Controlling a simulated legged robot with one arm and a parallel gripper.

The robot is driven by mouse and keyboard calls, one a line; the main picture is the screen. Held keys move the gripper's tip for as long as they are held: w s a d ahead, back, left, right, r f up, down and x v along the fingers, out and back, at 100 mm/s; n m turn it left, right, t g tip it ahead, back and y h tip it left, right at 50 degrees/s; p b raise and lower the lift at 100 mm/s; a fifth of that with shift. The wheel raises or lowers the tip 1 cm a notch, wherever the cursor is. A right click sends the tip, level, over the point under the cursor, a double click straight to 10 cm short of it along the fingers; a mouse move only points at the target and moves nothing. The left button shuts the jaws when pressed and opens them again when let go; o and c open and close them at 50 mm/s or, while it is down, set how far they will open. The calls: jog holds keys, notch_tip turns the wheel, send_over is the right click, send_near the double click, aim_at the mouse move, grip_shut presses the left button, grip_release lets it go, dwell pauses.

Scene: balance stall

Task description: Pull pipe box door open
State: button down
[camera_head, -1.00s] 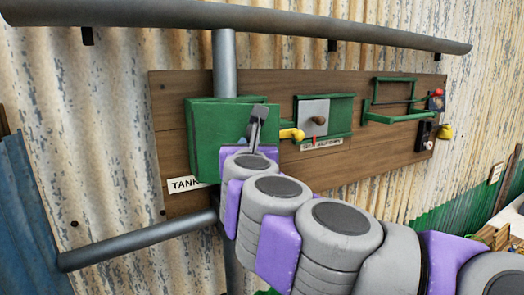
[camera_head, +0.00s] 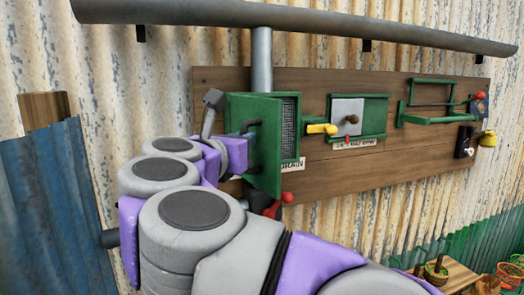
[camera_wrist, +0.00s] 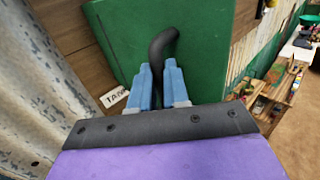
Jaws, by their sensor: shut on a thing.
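The green pipe box (camera_head: 292,98) sits on a wooden board on the wall. Its green door (camera_head: 265,165) stands swung out from the box, and a grey mesh strip shows inside along the door's right edge. The dark bent handle (camera_head: 250,126) is on the door's outer face. In the wrist view, my gripper (camera_wrist: 158,72) has its blue fingers on either side of the dark handle (camera_wrist: 163,42) and is shut on it. The door face (camera_wrist: 205,45) fills the middle behind the fingers. In the head view, my arm hides the box's lower left.
A grey pipe (camera_head: 262,60) comes down to the box from the long pipe (camera_head: 300,28) above. A red lever (camera_head: 283,203) lies below the door. A yellow lever (camera_head: 320,129) and other green fittings are to the right. A blue corrugated panel (camera_head: 55,215) stands at left.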

jog(key=a+m+g+h+b, duration=0.1)
jog(key=a+m+g+h, duration=0.1)
jog(key=a, duration=0.5)
jog(key=shift+a+m+h, duration=0.35)
jog(key=shift+m+h, duration=0.05)
jog(key=shift+h, duration=0.5)
jog(key=shift+a+r, duration=0.1)
jog(key=shift+r, duration=0.05)
